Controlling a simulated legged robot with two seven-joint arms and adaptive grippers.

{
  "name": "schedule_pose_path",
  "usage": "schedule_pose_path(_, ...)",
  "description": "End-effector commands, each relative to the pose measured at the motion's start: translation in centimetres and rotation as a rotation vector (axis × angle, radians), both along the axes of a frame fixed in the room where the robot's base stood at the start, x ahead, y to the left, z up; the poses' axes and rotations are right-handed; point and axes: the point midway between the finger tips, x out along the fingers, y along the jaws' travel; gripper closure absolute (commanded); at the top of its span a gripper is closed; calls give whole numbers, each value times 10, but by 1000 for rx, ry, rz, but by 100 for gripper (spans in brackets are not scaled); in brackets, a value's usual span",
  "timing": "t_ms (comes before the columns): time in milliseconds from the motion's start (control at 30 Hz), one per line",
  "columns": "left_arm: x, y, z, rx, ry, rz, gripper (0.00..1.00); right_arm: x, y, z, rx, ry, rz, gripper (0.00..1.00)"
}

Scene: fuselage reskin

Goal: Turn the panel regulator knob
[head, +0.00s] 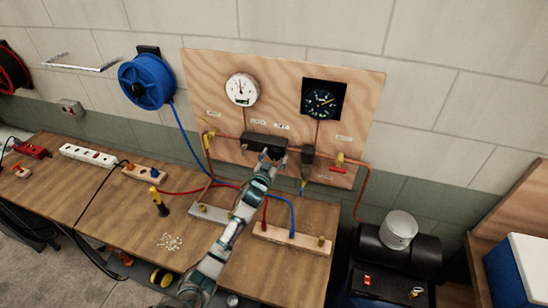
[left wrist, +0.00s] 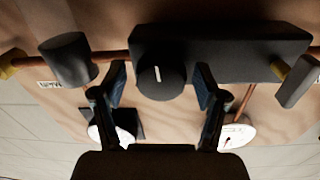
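The regulator knob (left wrist: 160,82), dark and round with a white mark, sits on the black regulator block (left wrist: 225,52) in the left wrist view. My left gripper (left wrist: 161,84) is open, with one finger on each side of the knob and a visible gap to each. In the head view my left gripper (head: 271,156) is at the front of the black block (head: 263,142) on the plywood panel (head: 225,70), and hides the knob. Whether the fingertips reach past the knob's face I cannot tell. My right gripper is not in view.
A white gauge (head: 242,89) and a dark gauge (head: 323,99) are above the block. A dark cylindrical fitting (head: 308,154), copper pipes and a red-handled valve (head: 339,162) are to its right. The wooden bench (head: 110,205) below holds hoses, a yellow-black screwdriver (head: 159,202) and small loose parts.

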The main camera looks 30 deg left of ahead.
Motion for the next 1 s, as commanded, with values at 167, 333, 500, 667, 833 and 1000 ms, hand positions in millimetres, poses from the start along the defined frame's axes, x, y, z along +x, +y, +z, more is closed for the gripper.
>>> schedule_pose_path(167,-1,1,-1,-1,1,1,26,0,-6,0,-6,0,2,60)
schedule_pose_path(333,-8,0,-2,-1,1,0,26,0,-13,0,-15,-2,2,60)
schedule_pose_path(500,-37,-6,-3,-2,3,-1,26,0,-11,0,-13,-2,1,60)
schedule_pose_path(667,-73,-13,-3,-2,4,-1,26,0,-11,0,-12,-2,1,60)
schedule_pose_path(833,-101,-19,-3,-2,4,-1,26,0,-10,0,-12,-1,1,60)
schedule_pose_path(1000,-114,-21,-3,-1,4,0,26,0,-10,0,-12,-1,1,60)
